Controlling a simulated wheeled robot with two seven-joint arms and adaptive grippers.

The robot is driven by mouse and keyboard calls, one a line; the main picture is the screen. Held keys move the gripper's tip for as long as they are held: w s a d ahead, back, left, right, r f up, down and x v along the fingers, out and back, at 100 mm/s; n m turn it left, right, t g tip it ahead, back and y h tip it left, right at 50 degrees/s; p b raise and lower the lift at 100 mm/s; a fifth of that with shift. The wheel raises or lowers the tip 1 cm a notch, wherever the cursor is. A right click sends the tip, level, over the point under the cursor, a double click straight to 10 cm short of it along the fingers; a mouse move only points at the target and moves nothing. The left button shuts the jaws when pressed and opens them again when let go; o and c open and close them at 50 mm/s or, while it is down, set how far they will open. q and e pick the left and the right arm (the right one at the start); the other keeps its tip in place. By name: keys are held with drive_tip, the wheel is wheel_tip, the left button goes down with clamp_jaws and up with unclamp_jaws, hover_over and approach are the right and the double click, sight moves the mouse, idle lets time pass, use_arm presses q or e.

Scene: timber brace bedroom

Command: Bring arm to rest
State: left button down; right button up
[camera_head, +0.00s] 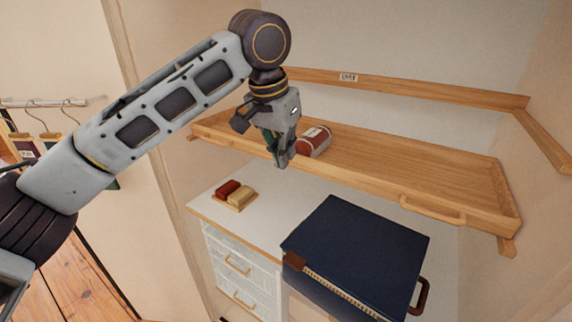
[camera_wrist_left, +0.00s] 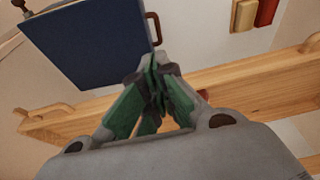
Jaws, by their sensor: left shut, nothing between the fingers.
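My left arm (camera_head: 165,110) reaches in from the left in the head view. Its gripper (camera_head: 283,163) points down at the front edge of the wooden tray shelf, just left of a dark red rolled item (camera_head: 314,141) with a pale label. In the left wrist view the green-padded fingers (camera_wrist_left: 155,65) meet at their tips, and nothing is held. I cannot tell whether the gripper touches the shelf edge. My right gripper is not in view.
The wooden tray shelf (camera_head: 400,170) has a handle and a raised rim. Below it, a dark blue case (camera_head: 355,245) lies on the white cabinet top, beside red and tan blocks (camera_head: 235,194) on a small base. Hangers (camera_head: 40,120) hang on a rail at the left.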

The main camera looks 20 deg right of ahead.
use_arm(q)
drive_tip(key=shift+a+r, duration=0.1)
drive_tip(key=shift+r, duration=0.25)
drive_tip(key=shift+s, duration=0.1)
drive_tip(key=shift+f, duration=0.1)
